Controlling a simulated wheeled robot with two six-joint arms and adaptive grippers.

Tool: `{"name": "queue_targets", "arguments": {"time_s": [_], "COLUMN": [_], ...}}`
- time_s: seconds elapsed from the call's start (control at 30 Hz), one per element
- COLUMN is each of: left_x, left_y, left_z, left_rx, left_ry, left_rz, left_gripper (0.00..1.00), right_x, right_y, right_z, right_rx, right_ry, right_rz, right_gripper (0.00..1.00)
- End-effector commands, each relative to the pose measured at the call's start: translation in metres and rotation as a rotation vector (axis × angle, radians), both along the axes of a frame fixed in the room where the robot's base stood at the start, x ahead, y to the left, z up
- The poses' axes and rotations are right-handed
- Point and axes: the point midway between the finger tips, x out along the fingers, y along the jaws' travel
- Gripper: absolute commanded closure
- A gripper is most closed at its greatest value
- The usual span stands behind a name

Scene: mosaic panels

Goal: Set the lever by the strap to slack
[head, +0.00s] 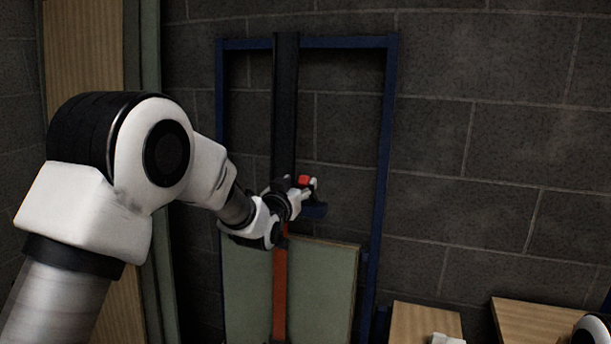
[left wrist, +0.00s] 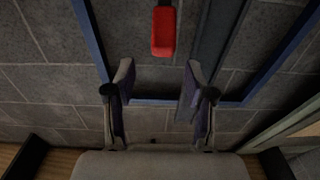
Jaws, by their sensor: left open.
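The lever's red grip (head: 304,181) shows at a dark post in the blue frame, just beyond my left gripper (head: 303,190). In the left wrist view the red grip (left wrist: 164,32) hangs ahead of the open fingers (left wrist: 158,76), about in line with the gap between them and apart from both. The lever's pivot is hidden. An orange-red strap (head: 280,300) runs down over a grey-green panel (head: 325,290) below the gripper. My right gripper cannot be made out.
The blue frame (head: 389,130) stands against a dark block wall (head: 490,140). A dark upright (head: 286,100) runs down inside it. Wooden boards (head: 425,322) lie at the lower right. A wooden panel (head: 85,60) stands at the left. White parts of my own body show at the bottom right.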

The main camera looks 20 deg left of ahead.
Motion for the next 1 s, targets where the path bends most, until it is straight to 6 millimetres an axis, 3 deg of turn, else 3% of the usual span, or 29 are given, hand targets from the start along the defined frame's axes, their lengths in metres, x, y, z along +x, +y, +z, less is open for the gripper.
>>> {"name": "queue_targets", "arguments": {"time_s": [0.27,0.57,0.73,1.0], "left_x": [0.050,0.057,0.057,0.057], "left_y": [-0.002,-0.002,-0.002,-0.002], "left_z": [0.000,-0.002,-0.002,0.000], "left_rx": [0.000,-0.001,-0.001,-0.001], "left_ry": [0.002,0.005,0.005,0.010], "left_rz": [0.000,0.000,0.000,0.000], "left_gripper": [0.46,0.46,1.00,1.00], "right_x": [0.001,0.001,0.001,0.001], "right_y": [0.000,0.000,0.000,0.000], "right_z": [0.016,0.016,0.016,0.018], "right_rx": [0.000,0.000,0.000,0.000], "right_ry": [-0.002,-0.002,-0.002,-0.002], "right_rz": [0.000,0.000,0.000,0.000], "right_gripper": [0.60,0.60,0.60,0.60]}}
